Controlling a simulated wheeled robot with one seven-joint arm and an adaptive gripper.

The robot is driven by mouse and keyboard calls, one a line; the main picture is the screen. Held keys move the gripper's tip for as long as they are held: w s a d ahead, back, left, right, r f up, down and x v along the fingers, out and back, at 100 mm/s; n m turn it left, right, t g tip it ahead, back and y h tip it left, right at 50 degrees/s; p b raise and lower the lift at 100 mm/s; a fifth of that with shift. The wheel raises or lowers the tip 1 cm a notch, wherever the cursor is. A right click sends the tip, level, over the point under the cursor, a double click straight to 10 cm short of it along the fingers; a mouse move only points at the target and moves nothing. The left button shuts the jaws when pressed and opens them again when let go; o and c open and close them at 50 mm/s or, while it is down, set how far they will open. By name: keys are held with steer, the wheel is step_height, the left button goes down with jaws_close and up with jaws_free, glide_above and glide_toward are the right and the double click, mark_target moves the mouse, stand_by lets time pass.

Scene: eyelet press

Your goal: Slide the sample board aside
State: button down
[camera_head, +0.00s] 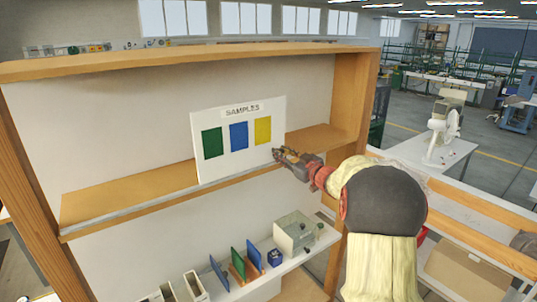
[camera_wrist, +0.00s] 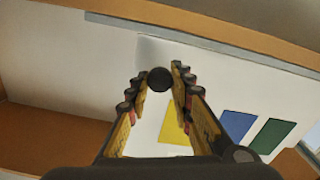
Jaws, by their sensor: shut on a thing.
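The sample board (camera_head: 222,118) is a white panel with a "SAMPLES" label and green, blue and yellow patches. It stands upright at the front of the upper wooden shelf, near the middle, by a grey rail (camera_head: 130,212). My gripper (camera_head: 277,155) is at the board's right edge, below the yellow patch. In the wrist view, my gripper's fingers (camera_wrist: 158,80) are on either side of a round black knob (camera_wrist: 160,79) in front of the board (camera_wrist: 205,75). The fingers hide part of the board and the yellow patch.
The upper shelf is bare left of the board (camera_head: 110,195) and right of it (camera_head: 318,138). A wooden post (camera_head: 350,105) closes the right side. On the lower shelf stand a grey box (camera_head: 293,232), a blue cube (camera_head: 274,258) and several upright coloured panels.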

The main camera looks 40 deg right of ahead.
steer(key=shift+d, duration=0.8)
steer(key=c, duration=1.5)
jaws_free()
steer(key=shift+c, duration=0.2)
steer(key=s, duration=1.1)
steer(key=shift+s, duration=0.4)
